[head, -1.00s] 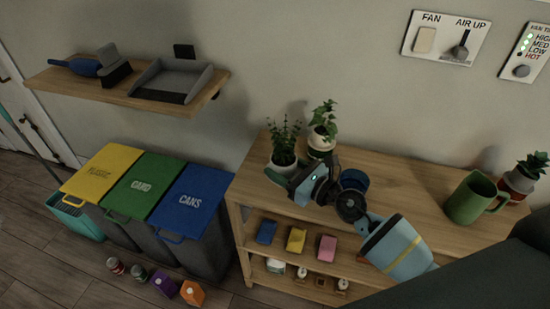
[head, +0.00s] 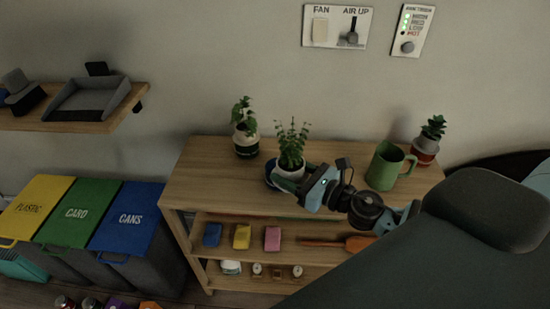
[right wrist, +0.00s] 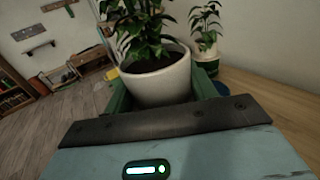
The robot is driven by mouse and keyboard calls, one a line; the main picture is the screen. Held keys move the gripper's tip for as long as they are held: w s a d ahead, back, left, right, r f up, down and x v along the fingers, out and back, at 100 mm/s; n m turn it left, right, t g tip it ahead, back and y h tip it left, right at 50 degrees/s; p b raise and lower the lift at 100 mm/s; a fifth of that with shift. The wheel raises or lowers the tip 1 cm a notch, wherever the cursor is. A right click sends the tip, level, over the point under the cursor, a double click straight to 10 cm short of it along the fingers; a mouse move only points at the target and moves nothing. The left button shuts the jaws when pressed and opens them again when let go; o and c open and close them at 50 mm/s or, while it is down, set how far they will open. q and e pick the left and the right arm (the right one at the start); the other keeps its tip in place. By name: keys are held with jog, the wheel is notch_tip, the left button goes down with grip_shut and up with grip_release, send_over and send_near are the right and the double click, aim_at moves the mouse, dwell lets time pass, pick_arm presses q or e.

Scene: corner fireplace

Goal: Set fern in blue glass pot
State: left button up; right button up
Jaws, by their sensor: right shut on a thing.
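The fern (head: 292,141) is a leafy green plant in a small white pot (head: 291,171). My right gripper (head: 289,183) is shut on this white pot. In the right wrist view the green fingers stand on both sides of the white pot (right wrist: 158,80), and the fern (right wrist: 140,30) rises upright from dark soil. The blue glass pot (head: 269,173) shows only as a dark blue edge left of and behind the white pot. The gripper hides most of it. I cannot tell whether the white pot is above it or partly inside. My left gripper is out of view.
On the wooden shelf top (head: 205,179) stand another plant in a white and dark pot (head: 246,146), a green mug (head: 386,168) and a succulent in a red and white pot (head: 425,150). Sponges (head: 242,236) lie below. The shelf top's left end is clear.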

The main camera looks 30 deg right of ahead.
jog(key=s+a+m+h, duration=0.1)
jog(key=s, duration=0.1)
jog(key=s+a+r+h, duration=0.1)
jog(key=s, duration=0.2)
jog(key=s+a+m+t+h, duration=0.1)
jog(key=s+a, duration=0.1)
jog(key=s, duration=0.1)
jog(key=shift+r+m+h, duration=0.2)
jog(key=shift+m+h, duration=0.1)
jog(key=shift+h, duration=0.1)
jog(key=a+h, duration=0.1)
jog(key=a+m+h, duration=0.1)
jog(key=s+a+m+h, duration=0.1)
jog(key=shift+a+r, duration=0.2)
jog(key=shift+r, duration=0.1)
jog(key=shift+d, duration=0.15)
